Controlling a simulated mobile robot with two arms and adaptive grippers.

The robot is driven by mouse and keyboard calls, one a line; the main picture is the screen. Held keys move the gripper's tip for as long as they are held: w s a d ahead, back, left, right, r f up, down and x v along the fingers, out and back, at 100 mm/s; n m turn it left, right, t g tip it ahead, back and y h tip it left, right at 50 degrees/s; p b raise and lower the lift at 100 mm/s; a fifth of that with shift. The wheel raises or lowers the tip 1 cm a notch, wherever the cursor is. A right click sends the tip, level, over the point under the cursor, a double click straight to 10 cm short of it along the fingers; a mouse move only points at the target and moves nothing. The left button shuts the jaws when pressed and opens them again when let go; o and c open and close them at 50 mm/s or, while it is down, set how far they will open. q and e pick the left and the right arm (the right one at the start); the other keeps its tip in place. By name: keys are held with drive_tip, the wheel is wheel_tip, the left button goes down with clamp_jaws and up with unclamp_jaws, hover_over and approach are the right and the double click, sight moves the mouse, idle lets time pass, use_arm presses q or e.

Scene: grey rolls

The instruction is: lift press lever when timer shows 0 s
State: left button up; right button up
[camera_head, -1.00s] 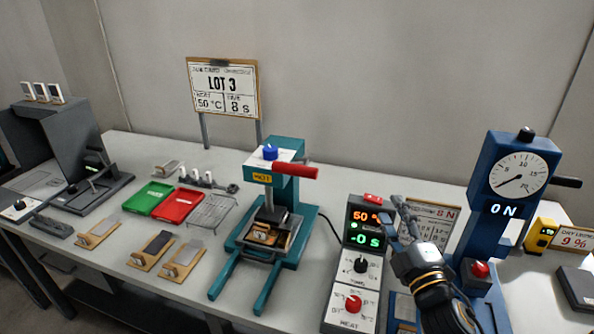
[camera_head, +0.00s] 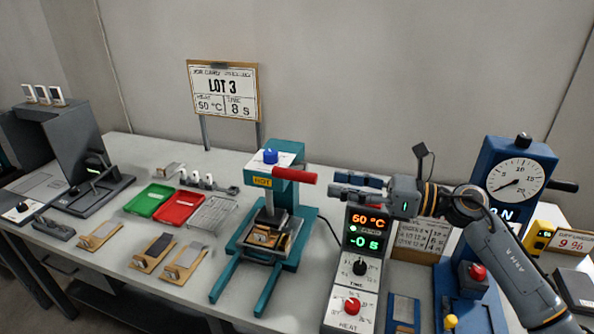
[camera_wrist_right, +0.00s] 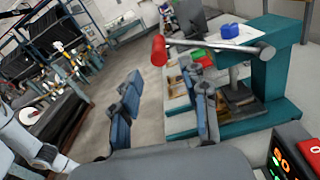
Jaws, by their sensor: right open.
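The teal press (camera_head: 275,225) stands mid-table. Its lever (camera_head: 298,175) has a red grip and sticks out to the right near the top. In the right wrist view the lever (camera_wrist_right: 158,50) shows as a steel rod with a red end, beyond the fingertips. My right gripper (camera_head: 342,186) is open and empty, just right of the red grip and apart from it, pointing left. The wrist view shows its two blue fingers (camera_wrist_right: 165,105) spread. The control box's timer (camera_head: 366,242) shows green "-0 s" under an orange 50 °C. My left gripper is not in view.
A LOT 3 sign (camera_head: 224,88) reads 50 °C and 8 s. Green (camera_head: 150,199) and red (camera_head: 178,207) trays and several small boards lie left of the press. A blue gauge press (camera_head: 507,165) stands right, partly behind my right arm.

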sight(279, 173)
drive_tip(key=p+x, duration=0.3)
drive_tip(key=x, duration=0.6)
drive_tip(key=shift+w+a, duration=0.1)
drive_tip(key=shift+a, duration=0.25)
drive_tip(key=shift+c, duration=0.5)
clamp_jaws()
